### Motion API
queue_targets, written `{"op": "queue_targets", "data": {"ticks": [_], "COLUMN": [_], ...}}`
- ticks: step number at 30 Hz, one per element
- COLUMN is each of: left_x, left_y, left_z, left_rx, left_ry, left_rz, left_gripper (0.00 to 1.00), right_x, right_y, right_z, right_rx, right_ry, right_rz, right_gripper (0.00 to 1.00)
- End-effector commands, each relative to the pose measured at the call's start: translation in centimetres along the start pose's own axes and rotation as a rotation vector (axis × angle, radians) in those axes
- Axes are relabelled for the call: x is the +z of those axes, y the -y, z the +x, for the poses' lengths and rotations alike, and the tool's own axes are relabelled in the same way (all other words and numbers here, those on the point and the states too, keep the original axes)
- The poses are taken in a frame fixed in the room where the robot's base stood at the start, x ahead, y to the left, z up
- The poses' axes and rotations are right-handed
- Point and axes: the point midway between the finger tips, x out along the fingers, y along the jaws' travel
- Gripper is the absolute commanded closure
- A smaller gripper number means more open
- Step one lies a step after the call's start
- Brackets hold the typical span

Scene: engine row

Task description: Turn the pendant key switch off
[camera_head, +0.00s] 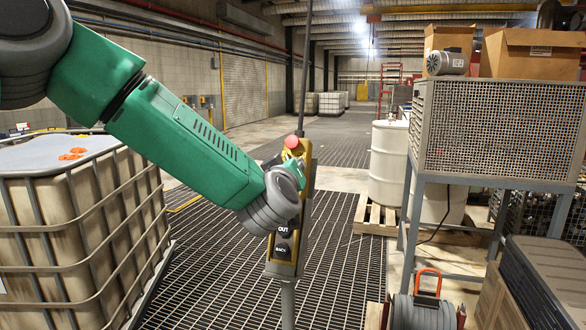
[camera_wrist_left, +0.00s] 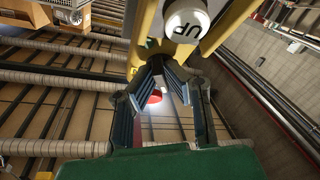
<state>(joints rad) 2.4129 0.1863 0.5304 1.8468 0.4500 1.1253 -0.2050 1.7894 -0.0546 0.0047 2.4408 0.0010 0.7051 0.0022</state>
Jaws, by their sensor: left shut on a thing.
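The yellow pendant (camera_head: 304,153) hangs upright from a cable, with a red button (camera_head: 291,142) near its top and dark buttons marked OUT and BACK lower down. My green left arm reaches to its upper face, where its wrist hides the middle. In the left wrist view, the left gripper (camera_wrist_left: 160,62) has its fingertips drawn together at the yellow pendant (camera_wrist_left: 232,22), beside the white UP button (camera_wrist_left: 187,20). It is shut on the key switch there, which the fingers hide. My right gripper is not in view.
A caged tank (camera_head: 90,229) stands at left under my arm. A mesh-sided rack (camera_head: 497,127) with cardboard boxes (camera_head: 530,52) and a white drum (camera_head: 388,160) stand at right. A cable reel (camera_head: 424,312) sits low in front. The grated floor around the pendant is open.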

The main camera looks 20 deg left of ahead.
Motion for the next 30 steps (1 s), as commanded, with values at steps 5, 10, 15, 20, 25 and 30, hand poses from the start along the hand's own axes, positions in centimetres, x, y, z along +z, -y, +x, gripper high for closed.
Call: {"op": "queue_targets", "data": {"ticks": [5,10,15,20,25,30], "left_x": [-0.2,-0.2,-0.1,0.0,0.0,0.0], "left_y": [0.3,0.4,0.2,0.0,0.0,0.1], "left_z": [0.1,0.1,0.1,-0.2,-2.3,-6.0], "left_rx": [-0.007,-0.007,-0.005,-0.003,-0.001,-0.002], "left_ry": [-0.006,-0.005,-0.003,-0.001,0.000,0.000], "left_rz": [-0.003,-0.002,0.000,0.001,0.003,0.003], "left_gripper": [1.00,0.71,0.71,0.71,0.71,0.71], "right_x": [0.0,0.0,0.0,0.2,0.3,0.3], "right_y": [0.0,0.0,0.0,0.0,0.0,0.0], "right_z": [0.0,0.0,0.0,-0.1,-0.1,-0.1], "right_rx": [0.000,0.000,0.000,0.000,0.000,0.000], "right_ry": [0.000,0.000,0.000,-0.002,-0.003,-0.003], "right_rz": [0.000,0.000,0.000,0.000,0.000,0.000], "right_gripper": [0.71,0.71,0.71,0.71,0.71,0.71]}}
